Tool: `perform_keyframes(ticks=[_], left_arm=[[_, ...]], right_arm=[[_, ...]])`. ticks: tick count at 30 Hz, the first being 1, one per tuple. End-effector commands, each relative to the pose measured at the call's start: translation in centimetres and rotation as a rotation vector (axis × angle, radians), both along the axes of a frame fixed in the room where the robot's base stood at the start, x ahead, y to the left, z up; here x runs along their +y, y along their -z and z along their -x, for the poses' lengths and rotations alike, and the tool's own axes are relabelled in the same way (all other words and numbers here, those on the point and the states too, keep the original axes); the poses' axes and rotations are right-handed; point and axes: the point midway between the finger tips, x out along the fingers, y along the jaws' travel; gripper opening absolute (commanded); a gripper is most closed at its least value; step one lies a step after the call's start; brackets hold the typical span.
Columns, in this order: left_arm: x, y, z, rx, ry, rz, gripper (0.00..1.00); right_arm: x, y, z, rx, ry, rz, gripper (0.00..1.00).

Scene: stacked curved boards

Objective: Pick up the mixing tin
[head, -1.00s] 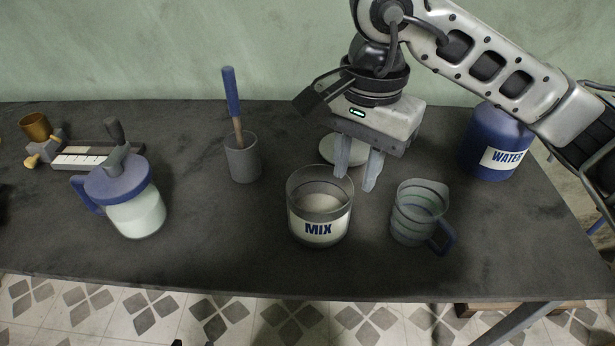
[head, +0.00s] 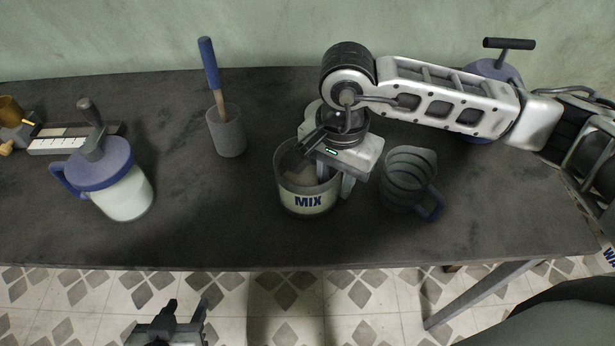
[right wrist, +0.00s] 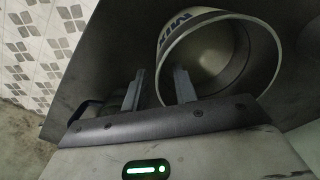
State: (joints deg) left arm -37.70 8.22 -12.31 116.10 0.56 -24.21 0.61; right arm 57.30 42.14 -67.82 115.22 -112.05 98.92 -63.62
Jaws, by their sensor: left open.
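The mixing tin (head: 307,201), a pale round tin marked MIX with a see-through or grey upper wall, stands upright on the dark table. My right gripper (head: 335,184) is low over its right side, with one finger visible just outside the wall. In the right wrist view the two fingers (right wrist: 159,88) stand apart, with the near wall of the tin (right wrist: 210,55) between or just beyond them. I cannot tell if they touch it. My left gripper (head: 178,325) is open and empty at the bottom, in front of the table edge, away from the tin.
A ribbed grey jug (head: 408,178) with a blue handle stands close right of my right gripper. A grey cup (head: 227,135) holds a blue-handled tool. A blue-lidded jar (head: 122,190) stands left. A blue container (head: 490,72) is partly behind my right arm. The table front is clear.

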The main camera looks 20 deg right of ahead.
Motion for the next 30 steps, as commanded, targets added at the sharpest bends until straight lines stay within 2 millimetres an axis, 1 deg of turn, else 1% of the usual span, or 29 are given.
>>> perform_keyframes(ticks=[1,3,6,9,15,17,18,30], left_arm=[[0.1,-0.5,0.0,0.001,-0.001,-0.002,0.44],[0.2,-0.3,0.0,0.004,-0.003,-0.006,0.44],[0.3,-0.3,0.0,0.005,-0.003,-0.008,0.44],[0.3,-0.3,0.0,0.004,-0.004,-0.008,0.44],[0.3,-0.2,0.0,0.004,-0.005,-0.008,0.44],[0.3,-0.2,0.0,0.004,-0.005,-0.008,0.44],[0.3,-0.2,0.0,0.004,-0.005,-0.008,0.44],[0.3,-0.1,0.3,0.011,-0.005,-0.007,0.44]], right_arm=[[0.0,0.7,0.2,0.007,0.001,0.001,0.28],[0.0,1.8,0.2,0.005,0.002,0.000,0.28],[0.0,3.0,0.2,0.004,0.001,0.000,0.28],[0.0,3.4,0.2,0.001,0.000,0.000,0.28],[0.0,3.5,0.2,0.001,0.000,0.001,0.28],[0.0,3.5,0.2,0.001,0.000,0.001,0.11],[0.0,3.5,0.1,0.001,0.000,0.001,0.00],[0.1,3.3,0.1,-0.002,0.000,-0.002,0.00]])
